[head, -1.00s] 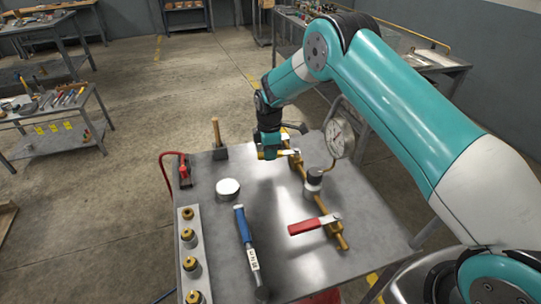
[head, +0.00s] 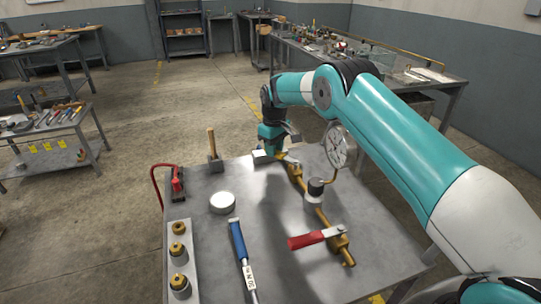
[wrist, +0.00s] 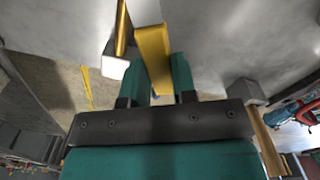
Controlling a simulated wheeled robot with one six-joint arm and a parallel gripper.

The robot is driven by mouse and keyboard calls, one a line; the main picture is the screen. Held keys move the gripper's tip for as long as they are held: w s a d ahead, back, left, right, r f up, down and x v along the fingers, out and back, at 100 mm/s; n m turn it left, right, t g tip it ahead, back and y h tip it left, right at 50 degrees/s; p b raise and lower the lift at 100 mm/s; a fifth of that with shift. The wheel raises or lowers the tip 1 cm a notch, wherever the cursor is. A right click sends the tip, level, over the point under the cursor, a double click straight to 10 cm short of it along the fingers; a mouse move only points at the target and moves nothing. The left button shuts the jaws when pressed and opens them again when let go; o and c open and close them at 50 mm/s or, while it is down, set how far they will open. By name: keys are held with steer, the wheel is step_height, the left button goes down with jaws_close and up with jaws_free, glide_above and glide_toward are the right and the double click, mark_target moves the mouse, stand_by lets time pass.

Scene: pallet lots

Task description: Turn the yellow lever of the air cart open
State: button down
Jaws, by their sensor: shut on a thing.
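The yellow lever (wrist: 152,50) shows in the wrist view between the teal fingers of my gripper (wrist: 160,78), which is shut on it. In the head view my gripper (head: 269,148) is low at the far end of the brass pipe (head: 315,214) on the air cart (head: 280,270). There the arm's end hides most or all of the yellow lever, so I cannot tell its exact angle to the pipe. A red lever (head: 307,240) sits across the near end of the pipe.
A pressure gauge (head: 339,146) stands up from the pipe, right of my gripper. On the cart top are a white round tin (head: 222,203), a blue-handled tool (head: 238,242), a wooden-handled tool (head: 212,146) and a rack of brass fittings (head: 179,230). A workbench (head: 445,85) stands behind.

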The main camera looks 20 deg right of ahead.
steer(key=d+m, duration=0.1)
steer(key=w+d+m, duration=0.1)
steer(key=m, duration=0.1)
steer(key=shift+d+m+b, duration=0.3)
steer(key=shift+w+d+m, duration=0.1)
steer(key=shift+d+m, duration=0.85)
steer(key=shift+m, duration=0.35)
steer(key=shift+d, duration=0.1)
steer(key=c, duration=0.9)
jaws_free()
steer(key=shift+r, duration=0.1)
step_height(320, 180, up, 17)
steer(key=shift+r, duration=0.15)
